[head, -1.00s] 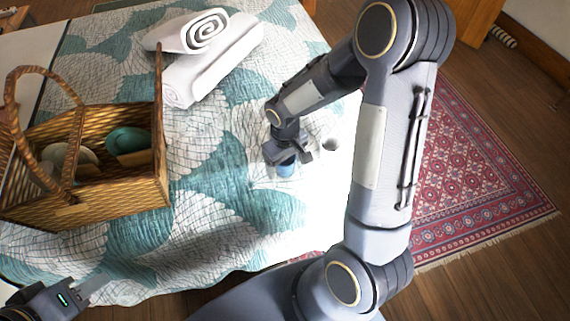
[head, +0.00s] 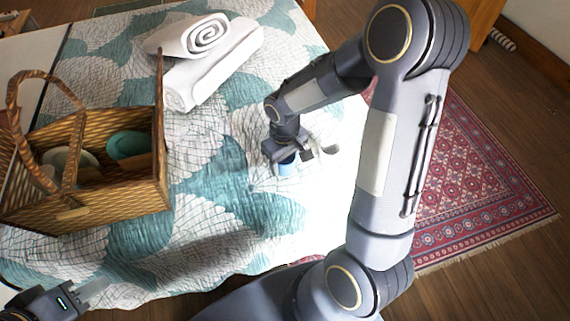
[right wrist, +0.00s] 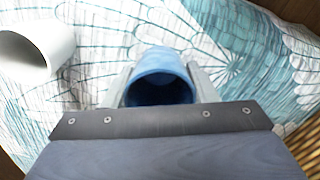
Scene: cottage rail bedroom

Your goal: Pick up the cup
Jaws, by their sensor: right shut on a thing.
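A blue cup (head: 288,168) is at my right gripper (head: 287,160), over the quilt-covered bed in the head view. In the right wrist view the blue cup (right wrist: 160,62) sits between the two fingers of my right gripper (right wrist: 160,82), which is shut on it. The cup's dark open mouth faces the wrist camera. I cannot tell whether its base touches the quilt. My left gripper (head: 92,291) is at the lower left of the head view, away from the cup; its finger opening is unclear.
A white cup (right wrist: 38,50) lies near the blue cup, at left in the right wrist view. A wicker basket (head: 120,198) with dishes stands on the quilt (head: 225,235) at left. Rolled white towels (head: 215,65) lie at the back. A red rug (head: 470,180) is on the floor.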

